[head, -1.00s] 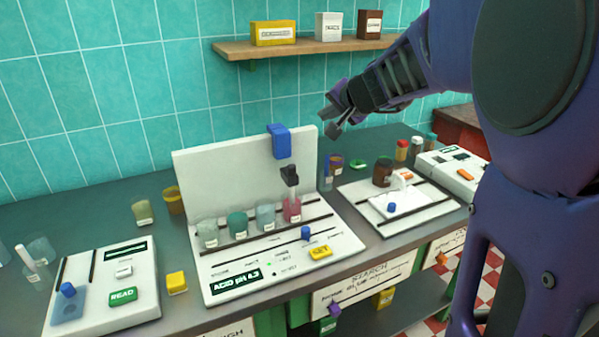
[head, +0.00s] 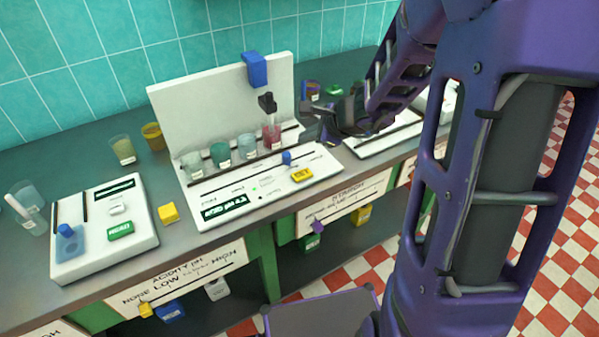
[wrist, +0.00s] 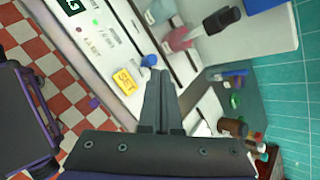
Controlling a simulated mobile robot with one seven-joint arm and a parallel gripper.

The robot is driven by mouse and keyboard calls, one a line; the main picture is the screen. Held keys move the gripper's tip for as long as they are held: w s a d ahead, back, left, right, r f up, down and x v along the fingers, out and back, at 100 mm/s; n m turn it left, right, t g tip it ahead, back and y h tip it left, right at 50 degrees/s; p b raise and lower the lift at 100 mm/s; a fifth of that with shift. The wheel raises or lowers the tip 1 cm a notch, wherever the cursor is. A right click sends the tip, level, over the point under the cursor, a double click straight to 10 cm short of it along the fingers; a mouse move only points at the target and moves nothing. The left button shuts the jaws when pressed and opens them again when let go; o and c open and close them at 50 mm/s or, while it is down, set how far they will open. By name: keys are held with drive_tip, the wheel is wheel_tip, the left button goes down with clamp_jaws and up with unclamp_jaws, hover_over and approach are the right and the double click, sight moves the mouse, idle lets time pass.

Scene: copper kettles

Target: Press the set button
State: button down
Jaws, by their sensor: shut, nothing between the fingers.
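The yellow SET button (head: 302,174) is on the front right of the white station (head: 240,185) with the green-lit display. It also shows in the wrist view (wrist: 126,78), just left of my fingertips. A small blue knob (head: 287,158) stands behind the button; in the wrist view the knob (wrist: 149,61) is beside my fingertips, and I cannot tell if they touch. My gripper (head: 318,130) is shut and empty, behind and right of the button in the head view. Its closed fingers (wrist: 161,73) point toward the station in the wrist view.
Several beakers stand on the station, including one with pink liquid (head: 271,135) near my gripper. A white backboard with a blue block (head: 255,70) rises behind. A yellow cube (head: 168,212) and a second device with a green button (head: 120,230) are to the left.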

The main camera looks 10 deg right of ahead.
drive_tip(key=shift+f, duration=0.1)
drive_tip(key=b, duration=0.4)
hover_over(306, 176)
wheel_tip(306, 176, down, 7)
drive_tip(key=shift+w+f, duration=0.1)
drive_tip(key=shift+f, duration=0.05)
drive_tip(key=shift+f+b, duration=0.65)
drive_tip(key=shift+f, duration=0.05)
drive_tip(key=shift+f, duration=0.1)
idle(1.5)
drive_tip(key=shift+f+b, duration=0.3)
drive_tip(key=shift+b, duration=0.35)
drive_tip(key=shift+f+b, duration=0.5)
drive_tip(key=shift+b, duration=0.1)
idle(0.4)
drive_tip(key=shift+r, duration=0.1)
drive_tip(key=shift+r+p, duration=0.65)
drive_tip(key=shift+r, duration=0.15)
